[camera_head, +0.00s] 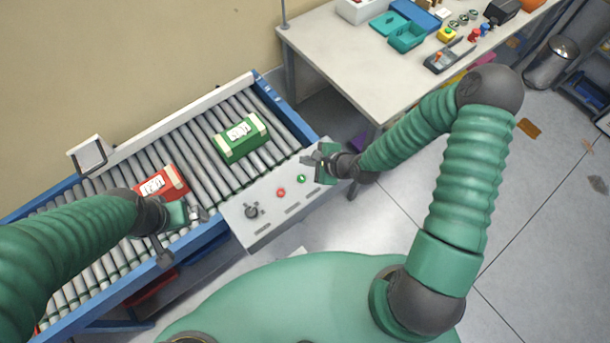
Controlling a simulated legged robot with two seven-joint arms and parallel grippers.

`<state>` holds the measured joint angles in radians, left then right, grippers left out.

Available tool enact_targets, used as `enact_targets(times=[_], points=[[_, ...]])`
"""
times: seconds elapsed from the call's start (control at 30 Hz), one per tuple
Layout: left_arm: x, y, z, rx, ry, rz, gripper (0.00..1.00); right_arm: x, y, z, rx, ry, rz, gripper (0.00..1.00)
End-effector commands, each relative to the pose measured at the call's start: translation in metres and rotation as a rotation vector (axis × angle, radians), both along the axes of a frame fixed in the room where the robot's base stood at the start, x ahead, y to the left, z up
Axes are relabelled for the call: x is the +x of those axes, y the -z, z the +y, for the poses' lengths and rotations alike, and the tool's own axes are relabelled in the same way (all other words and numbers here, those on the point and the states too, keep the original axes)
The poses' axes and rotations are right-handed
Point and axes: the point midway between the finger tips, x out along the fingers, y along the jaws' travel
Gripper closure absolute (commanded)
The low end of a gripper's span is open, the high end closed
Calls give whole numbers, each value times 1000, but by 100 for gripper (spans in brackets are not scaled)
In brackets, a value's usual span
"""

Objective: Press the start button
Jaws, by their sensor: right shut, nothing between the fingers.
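A grey control panel (264,222) sits at the near side of the roller conveyor. It carries a green button (301,179), a red button (281,193) and a black knob (251,212). I cannot read which button is marked start. My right gripper (311,161) is shut and empty, near the panel's right end and just beyond the green button. I cannot tell its height above the panel. My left gripper (196,214) is over the conveyor's near edge, left of the panel; its finger opening is unclear.
A green box (239,139) and a red box (163,186) lie on the conveyor rollers (190,132). A white table (345,60) with bins and small items stands behind, right of the conveyor. Open floor (540,220) lies at right.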

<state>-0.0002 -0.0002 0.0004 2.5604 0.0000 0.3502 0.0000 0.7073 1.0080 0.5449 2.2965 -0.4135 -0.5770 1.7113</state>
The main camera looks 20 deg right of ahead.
Motion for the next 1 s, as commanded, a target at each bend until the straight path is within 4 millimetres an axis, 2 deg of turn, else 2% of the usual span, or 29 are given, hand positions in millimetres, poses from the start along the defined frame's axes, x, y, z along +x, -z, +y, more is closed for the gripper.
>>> enact_targets(times=[0.27,0.63,0.8,1.0], points=[[0,19,0,0,-1,-1,0,-1,18,4,-5,-4,0,100],[0,75,1,0,-1,0,0,-1,72,0,-3,-3,1,100],[0,82,1,0,0,0,0,-1,86,1,-2,-2,1,100],[0,83,1,0,0,-1,0,-1,88,2,-5,-3,0,100]])
